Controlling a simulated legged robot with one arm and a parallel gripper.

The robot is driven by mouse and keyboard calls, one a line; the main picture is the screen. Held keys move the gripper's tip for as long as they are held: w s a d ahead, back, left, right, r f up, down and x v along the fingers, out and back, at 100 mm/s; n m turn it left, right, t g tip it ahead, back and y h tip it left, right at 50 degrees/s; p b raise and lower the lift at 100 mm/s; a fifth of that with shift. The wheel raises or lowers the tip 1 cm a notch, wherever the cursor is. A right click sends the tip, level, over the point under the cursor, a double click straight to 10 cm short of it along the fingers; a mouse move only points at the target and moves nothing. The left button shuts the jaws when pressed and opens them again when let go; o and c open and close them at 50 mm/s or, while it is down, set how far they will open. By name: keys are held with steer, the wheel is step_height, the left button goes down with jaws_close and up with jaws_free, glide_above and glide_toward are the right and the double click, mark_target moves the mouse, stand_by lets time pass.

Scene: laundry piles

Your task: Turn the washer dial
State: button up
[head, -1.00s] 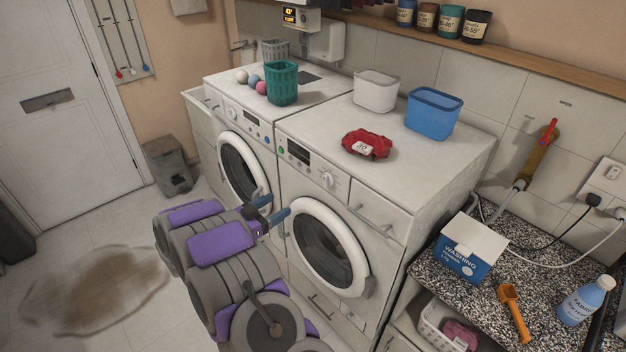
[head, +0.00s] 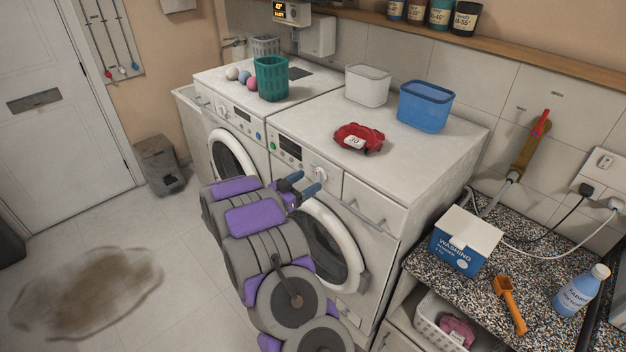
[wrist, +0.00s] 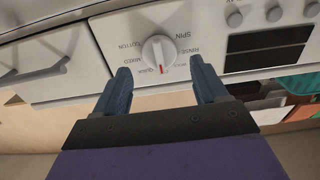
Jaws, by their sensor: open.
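The right-hand washer has a white round dial (head: 320,174) on its front panel, right of a dark display. In the wrist view the dial (wrist: 159,52) has a red pointer mark and printed labels around it, including SPIN, RINSE, COTTON and MIXED. The labels appear upside down. My gripper (head: 307,184) is just in front of the panel, a little below and left of the dial in the head view. In the wrist view my gripper (wrist: 160,85) is open, its two blue fingers on either side of the dial's line. Contact with the dial cannot be seen.
A red cloth (head: 359,138) tagged 30, a white tub (head: 367,86) and a blue tub (head: 425,107) stand on the right washer. A drawer handle (head: 365,213) juts out right of the dial. The round door (head: 333,245) is below.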

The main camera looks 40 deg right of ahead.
mark_target(317, 176)
steer(key=shift+w+d, duration=0.15)
steer(key=shift+d, duration=1.65)
steer(key=shift+c, duration=0.2)
steer(key=c, duration=1)
steer(key=shift+o, duration=0.2)
steer(key=shift+m+b, duration=2.45)
steer(key=shift+m, duration=1.45)
